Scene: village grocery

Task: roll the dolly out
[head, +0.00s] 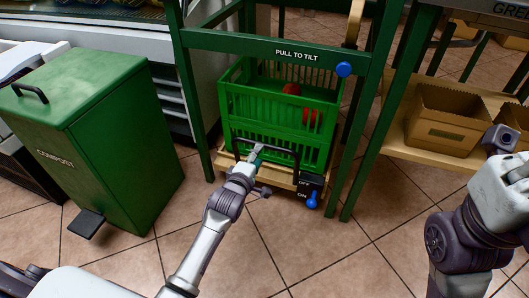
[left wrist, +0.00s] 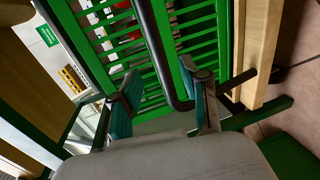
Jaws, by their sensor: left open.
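The dolly (head: 276,176) is a low wooden platform on casters, standing under a green frame. It bears a green slatted crate (head: 265,105) with a few red items inside. A black bar handle (head: 283,149) rises at its front; it also shows in the left wrist view (left wrist: 157,50). My left gripper (head: 257,150) is at the handle. In the left wrist view its teal-padded fingers (left wrist: 162,98) are open, with the bar between them; I cannot tell whether they touch it.
A blue OFF/ON lever (head: 312,200) sits at the dolly's right front. The green frame (head: 190,100) has posts on both sides and a "PULL TO TILT" bar with a blue knob (head: 344,69). A green compost bin (head: 110,130) stands left, cardboard boxes (head: 447,118) right. The tiled floor in front is clear.

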